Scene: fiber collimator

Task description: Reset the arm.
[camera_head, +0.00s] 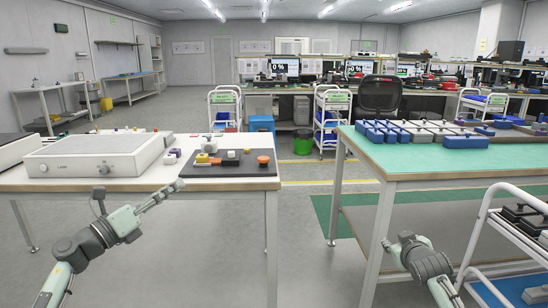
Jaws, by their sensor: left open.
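My left arm comes in from the lower left. My left gripper (174,188) is open and empty in front of the near edge of the left white table (215,183), with its fingers pointing up and to the right. My right arm (428,265) comes in from the bottom right, in front of the green-topped table (420,168). Its forward end is near that table's front leg, and its fingers are too small and foreshortened to tell whether they are open.
A white box with knobs (95,155) stands on the left table. A dark board (235,162) there holds orange and yellow parts. Blue blocks (395,131) sit on the green-topped table. A white cart (490,235) stands at the right.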

